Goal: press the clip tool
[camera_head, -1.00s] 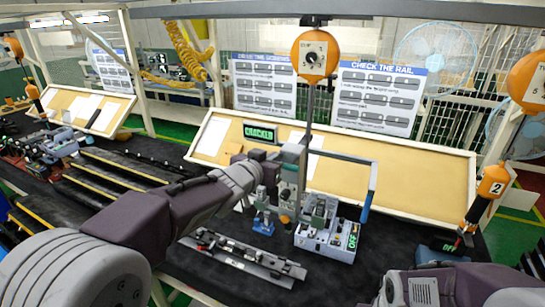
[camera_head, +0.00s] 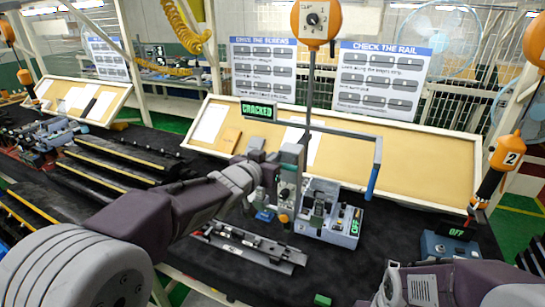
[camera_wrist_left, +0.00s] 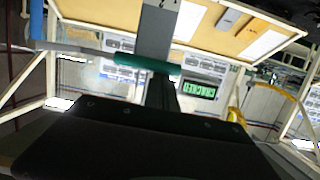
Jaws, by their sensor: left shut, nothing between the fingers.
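The clip tool is a bench press with a grey-green head (camera_head: 292,156) on a post. Its bent grey lever ends in a blue handle (camera_head: 373,182), hanging to the right. My left gripper (camera_head: 268,172) is shut with nothing in it, close to the left of the press head; I cannot tell whether they touch. In the left wrist view, a dark gripper body (camera_wrist_left: 150,140) fills the bottom, with a grey post (camera_wrist_left: 157,35) and green bar (camera_wrist_left: 140,63) beyond. The blue handle (camera_wrist_left: 37,20) shows at left there. My right gripper is out of view.
A sign (camera_head: 259,111) reads CRACKED. A small green block (camera_head: 322,300) lies at the front edge. A hanging orange tool (camera_head: 510,152) is at right.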

